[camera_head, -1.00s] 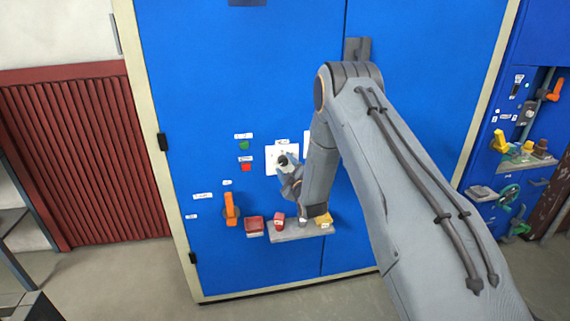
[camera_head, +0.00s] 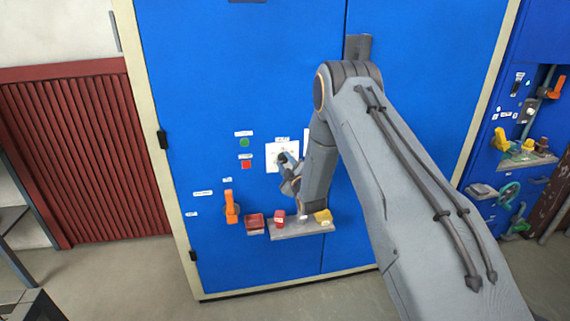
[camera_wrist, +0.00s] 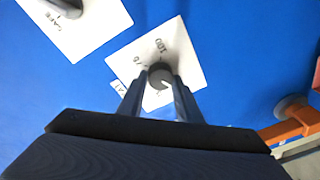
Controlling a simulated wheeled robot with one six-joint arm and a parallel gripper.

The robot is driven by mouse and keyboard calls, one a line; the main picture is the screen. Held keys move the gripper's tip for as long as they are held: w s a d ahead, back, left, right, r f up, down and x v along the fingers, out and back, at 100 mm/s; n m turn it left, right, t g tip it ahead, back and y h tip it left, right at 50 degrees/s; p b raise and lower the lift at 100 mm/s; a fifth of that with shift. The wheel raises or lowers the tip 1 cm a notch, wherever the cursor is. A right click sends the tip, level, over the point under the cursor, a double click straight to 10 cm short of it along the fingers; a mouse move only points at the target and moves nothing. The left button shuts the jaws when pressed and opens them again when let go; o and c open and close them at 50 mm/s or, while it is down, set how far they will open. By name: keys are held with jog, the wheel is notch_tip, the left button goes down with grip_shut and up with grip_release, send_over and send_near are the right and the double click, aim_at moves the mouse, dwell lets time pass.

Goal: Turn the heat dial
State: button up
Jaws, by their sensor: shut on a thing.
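The heat dial (camera_wrist: 160,74) is a dark round knob on a white plate (camera_wrist: 186,52) with printed numbers, "100" among them, on the blue panel. In the wrist view my gripper (camera_wrist: 161,86) has its two fingers on either side of the knob, shut on it. A light pointer mark shows on the knob's face near the fingers. In the head view my gripper (camera_head: 285,162) is at the white plate (camera_head: 272,158) and hides most of the dial.
A second white plate marked "SAFE" (camera_wrist: 88,40) carries another dark knob at upper left in the wrist view. An orange handle (camera_head: 231,207), green button (camera_head: 244,143), red button (camera_head: 246,164) and a shelf (camera_head: 290,232) with a red block (camera_head: 279,217) and yellow block (camera_head: 323,216) are nearby.

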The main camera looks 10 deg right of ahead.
jog(key=m+b, duration=0.2)
jog(key=m, duration=0.1)
jog(key=m+b, duration=0.2)
jog(key=m, duration=0.1)
jog(key=shift+f+m+t, duration=0.2)
jog(key=shift+m+t, duration=0.1)
jog(key=shift+t, duration=0.1)
jog(key=m+b, duration=0.2)
jog(key=m, duration=0.2)
jog(key=shift+h+b, duration=0.35)
jog(key=shift+h, duration=0.05)
jog(key=m+b, duration=0.2)
jog(key=m, duration=0.2)
jog(key=shift+t+h, duration=0.3)
jog(key=shift+h, duration=0.1)
jog(key=m+h+b, duration=0.1)
jog(key=m+b, duration=0.1)
jog(key=m, duration=0.4)
jog(key=shift+f, duration=0.1)
jog(key=shift+m+h+b, duration=0.3)
jog(key=shift+m+b, duration=0.55)
jog(key=shift+m, duration=1.65)
jog(key=o, duration=1)
jog(key=shift+o, duration=0.2)
